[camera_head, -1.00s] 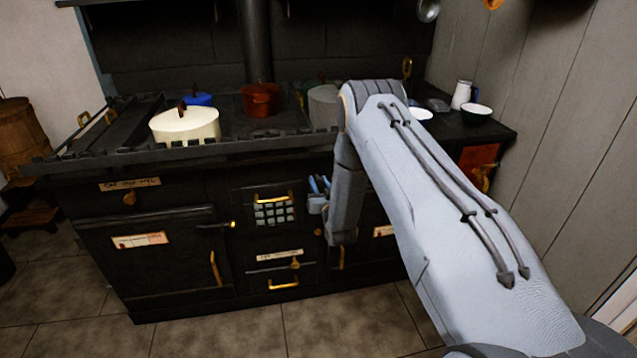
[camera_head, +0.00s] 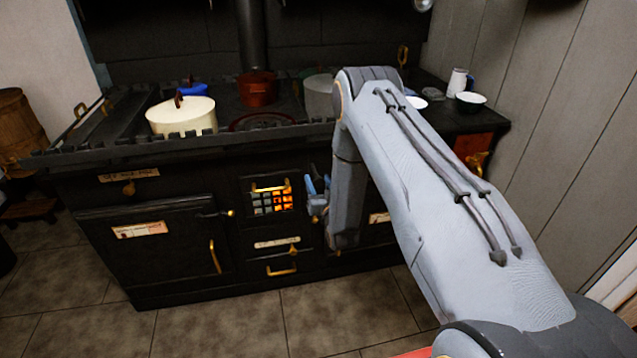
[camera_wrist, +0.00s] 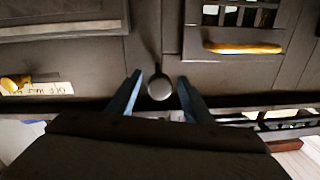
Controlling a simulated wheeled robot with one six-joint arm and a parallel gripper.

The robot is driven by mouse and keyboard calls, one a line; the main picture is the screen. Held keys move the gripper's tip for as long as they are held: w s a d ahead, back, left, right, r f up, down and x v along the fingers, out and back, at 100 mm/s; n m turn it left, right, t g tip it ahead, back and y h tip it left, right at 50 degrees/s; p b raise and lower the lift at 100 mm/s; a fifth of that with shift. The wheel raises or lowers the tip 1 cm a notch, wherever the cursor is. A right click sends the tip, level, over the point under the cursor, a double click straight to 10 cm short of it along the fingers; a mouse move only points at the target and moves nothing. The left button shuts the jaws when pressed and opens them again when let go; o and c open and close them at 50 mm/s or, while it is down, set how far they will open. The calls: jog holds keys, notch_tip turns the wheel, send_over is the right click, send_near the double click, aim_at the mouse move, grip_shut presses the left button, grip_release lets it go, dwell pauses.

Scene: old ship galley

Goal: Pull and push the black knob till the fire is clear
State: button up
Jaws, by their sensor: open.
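My gripper (camera_head: 318,186) is low in front of the black range, just right of the fire grate (camera_head: 272,200). In the wrist view, my gripper (camera_wrist: 160,92) has its two blue fingers apart and open. A small dark round knob with a greyish face (camera_wrist: 160,88) shows between the fingertips, on a thin dark stem. I cannot tell whether a finger touches it. The knob does not show clearly in the head view. Fire glows orange in the right part of the grate; the left part is grey. The grate also shows in the wrist view (camera_wrist: 240,14).
A brass bar (camera_wrist: 243,48) lies close by the grate. A cream pot (camera_head: 182,116) and a red pot (camera_head: 258,90) stand on the range top. An oven door (camera_head: 155,250) is at left. Open tiled floor (camera_head: 220,325) lies in front. A plank wall bounds the right.

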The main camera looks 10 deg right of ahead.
jog(key=shift+s, duration=0.1)
jog(key=s+b, duration=0.1)
jog(key=s, duration=0.6)
jog(key=shift+s+d, duration=0.2)
jog(key=shift+s, duration=0.1)
jog(key=shift+r, duration=0.15)
jog(key=c, duration=0.5)
jog(key=shift+d+r+m, duration=0.1)
jog(key=shift+r+m, duration=0.15)
jog(key=shift+m, duration=0.15)
jog(key=c, duration=0.4)
jog(key=s+r+m+g, duration=0.1)
jog(key=m, duration=0.1)
jog(key=s+d+r+m+g, duration=0.1)
jog(key=m, duration=0.2)
jog(key=r+m+g+b, duration=0.1)
jog(key=r+m, duration=0.1)
jog(key=shift+s+d+m, duration=0.2)
jog(key=shift+s+m, duration=0.2)
grip_shut()
jog(key=m+g, duration=0.3)
jog(key=m, duration=0.3)
send_near(323, 182)
jog(key=shift+m, duration=0.4)
jog(key=x, duration=0.2)
jog(key=p+x, duration=0.1)
jog(key=x, duration=0.1)
jog(key=shift+f, duration=0.45)
jog(key=shift+w+a, duration=0.1)
jog(key=shift+w, duration=0.7)
